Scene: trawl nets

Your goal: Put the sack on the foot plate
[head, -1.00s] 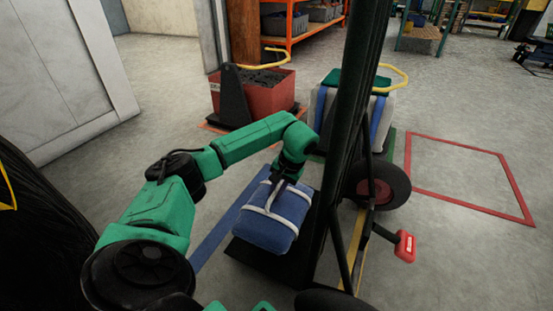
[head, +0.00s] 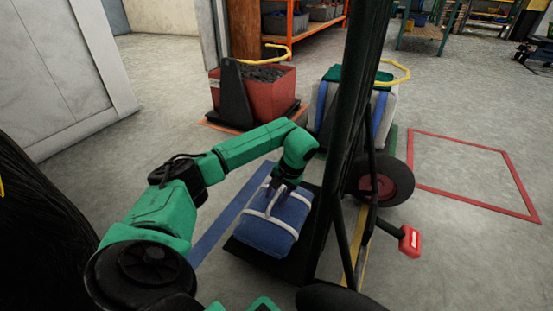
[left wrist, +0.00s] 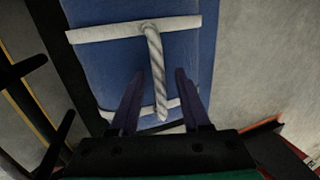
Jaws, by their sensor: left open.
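The sack (head: 268,238) is blue with white straps and a rope handle. It rests on the dark foot plate (head: 240,254) at the base of the upright dark frame. My left gripper (head: 279,192) is just above the sack's top. In the left wrist view the sack (left wrist: 115,70) lies below the jaws. The gripper (left wrist: 158,100) is open, with one finger on each side of the white twisted rope handle (left wrist: 154,65). I cannot tell whether the fingers touch the rope. My right gripper is not in view.
The dark upright frame (head: 345,130) stands close to the right of the sack, with a wheel (head: 385,182) and a red pedal (head: 410,241). A red bin (head: 265,95) and a pale strapped load (head: 392,108) stand behind. The red-outlined floor area (head: 475,175) is empty.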

